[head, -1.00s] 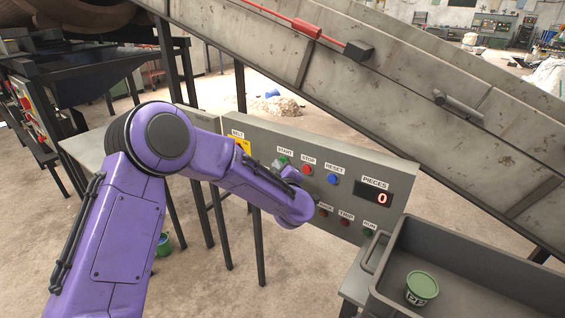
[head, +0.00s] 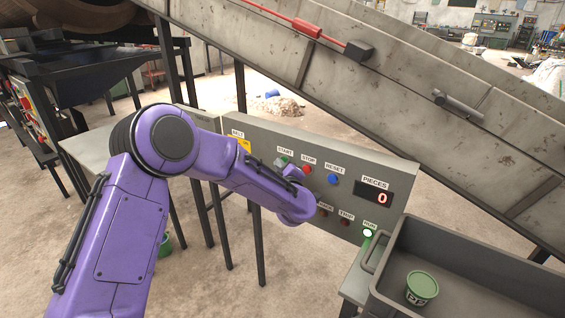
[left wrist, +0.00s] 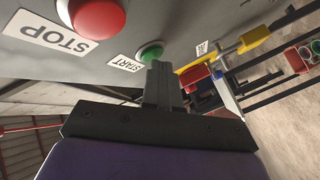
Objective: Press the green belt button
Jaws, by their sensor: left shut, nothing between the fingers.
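The green START button (left wrist: 151,51) is on the grey control panel (head: 255,140), next to its START label. The left gripper is shut and empty. The green RUN lamp (head: 368,233) at the panel's lower right is lit. My right gripper is not in view.
A red STOP button (head: 307,170) and a blue RESET button (head: 333,179) sit right of START. The PIECES display (head: 374,194) reads 0. A grey bin (head: 470,265) with a green tub (head: 421,287) stands at lower right. The conveyor (head: 400,90) slopes behind the panel.

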